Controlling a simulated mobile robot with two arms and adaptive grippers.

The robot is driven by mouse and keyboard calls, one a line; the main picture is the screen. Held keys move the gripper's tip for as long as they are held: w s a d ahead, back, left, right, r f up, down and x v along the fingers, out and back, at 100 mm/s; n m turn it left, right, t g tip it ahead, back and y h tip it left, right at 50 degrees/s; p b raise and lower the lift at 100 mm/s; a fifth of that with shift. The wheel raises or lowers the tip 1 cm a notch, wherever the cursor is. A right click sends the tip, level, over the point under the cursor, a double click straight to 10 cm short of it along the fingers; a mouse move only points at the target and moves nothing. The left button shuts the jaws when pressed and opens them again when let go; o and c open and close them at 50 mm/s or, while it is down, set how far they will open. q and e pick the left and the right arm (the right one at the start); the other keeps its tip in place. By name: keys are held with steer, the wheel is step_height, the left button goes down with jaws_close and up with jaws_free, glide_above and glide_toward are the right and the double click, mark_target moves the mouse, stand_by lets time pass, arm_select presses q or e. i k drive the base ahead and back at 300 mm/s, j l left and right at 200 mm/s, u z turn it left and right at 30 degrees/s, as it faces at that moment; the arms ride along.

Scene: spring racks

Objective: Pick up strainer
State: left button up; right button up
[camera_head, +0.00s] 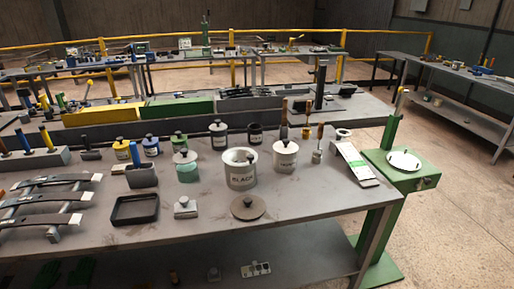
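I cannot make out a strainer for certain. An open pot (240,171) labelled BLACK stands upright in the middle of the near table, and a small dark thing shows at its mouth. A round brown disc-like lid (248,207) with a knob lies in front of it. A lidded white pot (285,158) stands to its right. A small pale ring-shaped thing (342,133) lies near the table's right back edge, and I cannot tell what it is. Neither of my grippers is in view.
The near table (310,205) has free room at its front right. A black tray (135,209), curved dark strips (42,200) and several small jars stand left and behind. A green stand (398,172) with a white plate (404,160) adjoins the right end. Yellow railings (385,35) run behind.

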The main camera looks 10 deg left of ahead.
mark_target(241, 158)
steer(key=i+j+z, duration=0.1)
steer(key=j, duration=0.3)
steer(key=i+j+z, duration=0.1)
steer(key=j, duration=0.35)
steer(key=i+j+z, duration=0.1)
steer(key=j, duration=0.3)
steer(key=i, duration=0.05)
